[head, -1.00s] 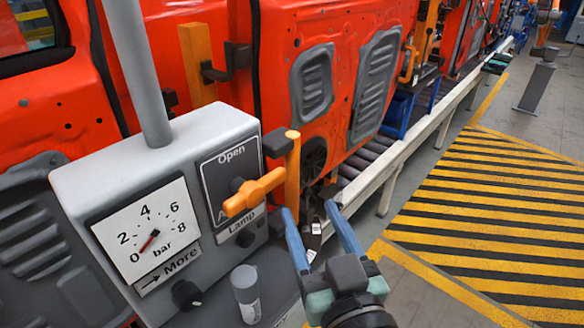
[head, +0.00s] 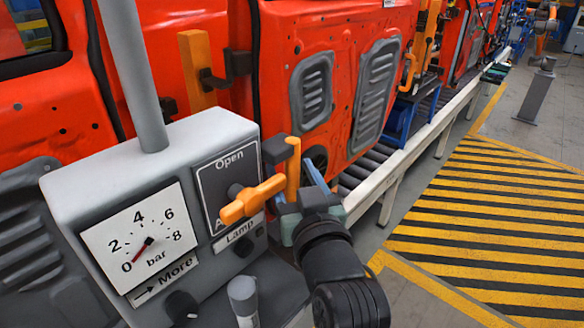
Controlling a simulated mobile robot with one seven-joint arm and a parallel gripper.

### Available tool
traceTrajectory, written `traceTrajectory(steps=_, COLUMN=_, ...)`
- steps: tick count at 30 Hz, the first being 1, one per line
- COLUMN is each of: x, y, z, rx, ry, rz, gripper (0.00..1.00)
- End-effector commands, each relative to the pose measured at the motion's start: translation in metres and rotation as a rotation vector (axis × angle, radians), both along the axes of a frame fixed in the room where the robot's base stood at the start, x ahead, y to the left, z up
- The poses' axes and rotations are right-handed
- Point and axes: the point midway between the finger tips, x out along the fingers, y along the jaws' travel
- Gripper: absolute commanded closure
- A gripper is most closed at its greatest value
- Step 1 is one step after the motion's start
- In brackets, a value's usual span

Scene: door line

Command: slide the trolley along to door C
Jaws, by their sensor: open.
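A grey control box (head: 150,150) with a pole fills the left foreground; I cannot tell whether it is part of the trolley. It has a pressure gauge (head: 140,240) with its red needle near 0. An orange lever (head: 252,198) sits on a panel marked "Open". Contact with the bar cannot be told. Red door panels (head: 300,130) stand behind; no door letter is readable.
A roller conveyor with a pale side rail (head: 385,178) runs away to the upper right. A grey post (head: 536,92) stands on the floor at right. Yellow-and-black striped floor (head: 500,200) lies clear on the right. A grey cylinder (head: 243,300) stands below the box.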

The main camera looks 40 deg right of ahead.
Motion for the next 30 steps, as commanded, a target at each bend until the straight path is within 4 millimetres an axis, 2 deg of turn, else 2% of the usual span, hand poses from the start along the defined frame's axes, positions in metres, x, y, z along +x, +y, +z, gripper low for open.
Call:
traceTrajectory(steps=8, x=0.0015, y=-0.0008, z=-0.0005, rx=0.000, ry=0.000, rz=0.000, gripper=0.39)
traceTrajectory(steps=11, x=0.0014, y=-0.0008, z=-0.0006, rx=0.000, ry=0.000, rz=0.000, gripper=0.54)
traceTrajectory(steps=18, x=0.0014, y=-0.0006, z=-0.0006, rx=0.000, ry=0.001, rz=0.000, gripper=0.97)
traceTrajectory(steps=19, x=0.0014, y=-0.0006, z=-0.0006, rx=0.000, ry=0.001, rz=0.000, gripper=1.00)
traceTrajectory(steps=30, x=0.0013, y=-0.0007, z=-0.0008, rx=0.000, ry=0.001, rz=0.000, gripper=1.00)
